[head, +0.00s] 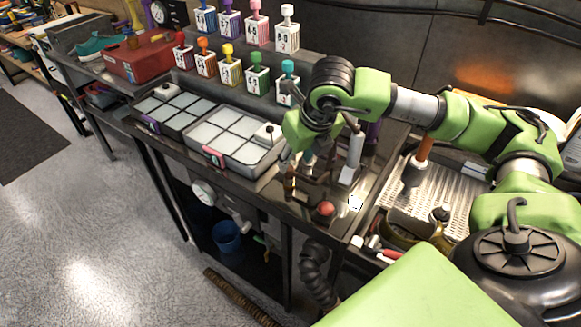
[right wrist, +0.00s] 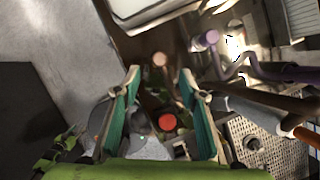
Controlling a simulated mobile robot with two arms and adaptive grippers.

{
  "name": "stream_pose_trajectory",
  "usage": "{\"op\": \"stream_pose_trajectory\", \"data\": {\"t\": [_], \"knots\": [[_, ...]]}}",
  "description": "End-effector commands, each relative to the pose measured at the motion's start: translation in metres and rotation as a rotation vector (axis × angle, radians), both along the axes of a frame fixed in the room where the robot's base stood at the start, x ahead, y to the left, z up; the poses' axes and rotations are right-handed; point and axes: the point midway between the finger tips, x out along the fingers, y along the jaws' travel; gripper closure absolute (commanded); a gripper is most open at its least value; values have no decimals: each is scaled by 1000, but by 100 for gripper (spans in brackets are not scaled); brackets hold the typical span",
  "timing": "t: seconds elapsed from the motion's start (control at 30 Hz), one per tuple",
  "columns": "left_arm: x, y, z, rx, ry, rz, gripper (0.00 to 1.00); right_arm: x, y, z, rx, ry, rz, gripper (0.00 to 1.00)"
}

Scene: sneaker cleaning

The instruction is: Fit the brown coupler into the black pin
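My right gripper (head: 307,160) hangs over the front right part of the bench in the head view. In the right wrist view its two teal fingers (right wrist: 160,76) stand apart with nothing between their tips. A brown upright piece (head: 290,184), likely the brown coupler, stands close below and left of the gripper. A small round brownish top (right wrist: 159,60) shows just beyond the fingertips in the right wrist view; I cannot tell if it is the same piece. The black pin cannot be made out. My left gripper is not in view.
A red ball-topped part (head: 325,208) stands at the bench's front edge and shows between the fingers (right wrist: 167,122). A white-grey cylinder (head: 354,155) stands right of the gripper. A compartment tray (head: 213,156) lies left. Numbered holders (head: 230,72) line the back.

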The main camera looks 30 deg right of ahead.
Motion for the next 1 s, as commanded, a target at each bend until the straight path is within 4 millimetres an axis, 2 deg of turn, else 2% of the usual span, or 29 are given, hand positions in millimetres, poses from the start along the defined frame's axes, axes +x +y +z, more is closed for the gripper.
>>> {"op": "stream_pose_trajectory", "data": {"t": [0.2,0.43,0.6,0.87,0.9,1.0], "knots": [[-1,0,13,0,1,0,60,16,-1,-39,2,6,-1,62],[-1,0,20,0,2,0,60,28,-1,-69,2,3,0,62],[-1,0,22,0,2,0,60,32,-2,-78,2,1,1,62],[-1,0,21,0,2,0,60,33,-2,-80,2,0,1,62],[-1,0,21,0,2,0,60,33,-2,-80,2,0,1,67],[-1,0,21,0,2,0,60,33,-2,-80,2,0,1,93]]}}
